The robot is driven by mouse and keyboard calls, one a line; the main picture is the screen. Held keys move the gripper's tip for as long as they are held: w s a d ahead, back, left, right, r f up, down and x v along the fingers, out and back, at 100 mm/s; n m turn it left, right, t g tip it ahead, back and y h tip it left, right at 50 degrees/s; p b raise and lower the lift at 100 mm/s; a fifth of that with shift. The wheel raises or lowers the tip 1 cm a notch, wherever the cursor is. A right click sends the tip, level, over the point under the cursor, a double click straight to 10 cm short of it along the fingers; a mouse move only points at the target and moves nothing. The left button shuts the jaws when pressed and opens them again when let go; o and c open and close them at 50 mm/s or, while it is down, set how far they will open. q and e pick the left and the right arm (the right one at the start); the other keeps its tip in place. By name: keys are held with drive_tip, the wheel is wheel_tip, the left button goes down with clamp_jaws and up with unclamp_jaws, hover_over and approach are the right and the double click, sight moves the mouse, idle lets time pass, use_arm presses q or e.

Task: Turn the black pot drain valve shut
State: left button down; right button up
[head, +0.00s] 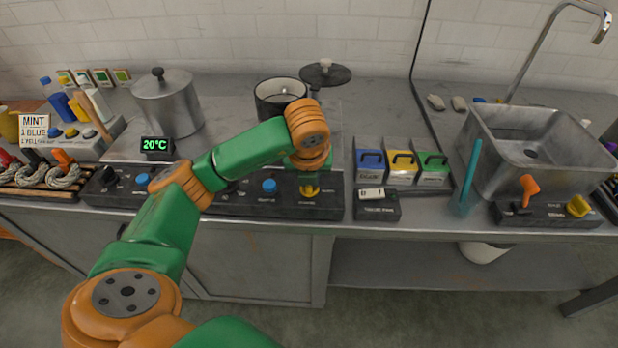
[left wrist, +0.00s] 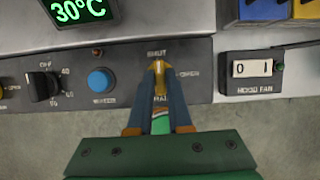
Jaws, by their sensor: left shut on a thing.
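The drain valve's yellow handle (left wrist: 158,68) sits on the dark front panel, among labels reading SHUT above, OPEN to the right and DRAIN below. In the left wrist view it lies roughly upright, in line with SHUT. My left gripper (left wrist: 159,84) is shut on it, one blue finger on each side. In the head view the handle (head: 310,191) shows below my orange wrist, which hides the fingers. The black pot (head: 266,98) stands behind, partly covered by my arm. My right gripper is not in view.
A blue button (left wrist: 101,80) and a black knob (left wrist: 42,87) are left of the valve. A switch box (head: 376,207) is to the right, below blue, yellow and green boxes. A steel pot (head: 168,103) stands left, a sink (head: 545,150) right.

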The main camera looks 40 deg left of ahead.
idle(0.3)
use_arm(q)
drive_tip(key=c, duration=0.8)
unclamp_jaws()
drive_tip(key=shift+c, duration=0.2)
drive_tip(key=p+v, duration=0.2)
drive_tip(key=v, duration=0.5)
drive_tip(key=shift+w, duration=0.1)
